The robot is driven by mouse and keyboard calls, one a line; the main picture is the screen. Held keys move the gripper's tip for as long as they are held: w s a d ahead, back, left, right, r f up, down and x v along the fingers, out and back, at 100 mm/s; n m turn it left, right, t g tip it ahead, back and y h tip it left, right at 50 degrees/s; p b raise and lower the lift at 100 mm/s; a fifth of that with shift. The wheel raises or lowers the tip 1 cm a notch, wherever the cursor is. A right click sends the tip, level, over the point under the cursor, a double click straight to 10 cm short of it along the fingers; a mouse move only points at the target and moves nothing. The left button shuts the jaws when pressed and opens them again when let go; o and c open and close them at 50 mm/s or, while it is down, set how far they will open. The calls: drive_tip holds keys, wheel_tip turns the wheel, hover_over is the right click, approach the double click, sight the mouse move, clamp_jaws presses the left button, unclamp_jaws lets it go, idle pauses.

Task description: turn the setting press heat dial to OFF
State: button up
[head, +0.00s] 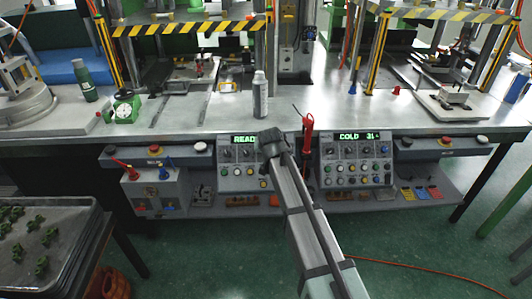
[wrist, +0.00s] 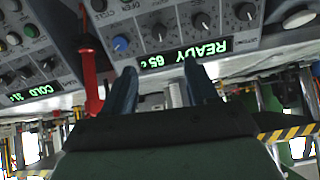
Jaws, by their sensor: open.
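Two control panels sit under the bench edge. The left panel (head: 222,182) has a green display reading READY; the right panel (head: 323,178) reads COLD 31. Which belongs to the setting press I cannot tell. In the wrist view the READY 65 panel (wrist: 185,42) appears upside down, with a row of black dials (wrist: 202,21) and a blue-capped dial (wrist: 120,44). Small dial labels are not legible. My gripper (head: 272,142) is in front of the READY panel's right end and hides part of it. In the wrist view my gripper (wrist: 158,78) is open, fingers apart, nothing between them.
A red-handled tool (head: 308,135) hangs between the panels, close beside my gripper. A grey bottle (head: 260,95) stands on the bench above. A red-lever box (head: 158,192) is at left. A lower shelf (head: 420,205) holds small coloured parts.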

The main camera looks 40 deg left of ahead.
drive_tip(key=x, duration=1.4)
drive_tip(key=shift+d, duration=0.1)
drive_tip(key=shift+r, duration=0.1)
drive_tip(key=c, duration=1.1)
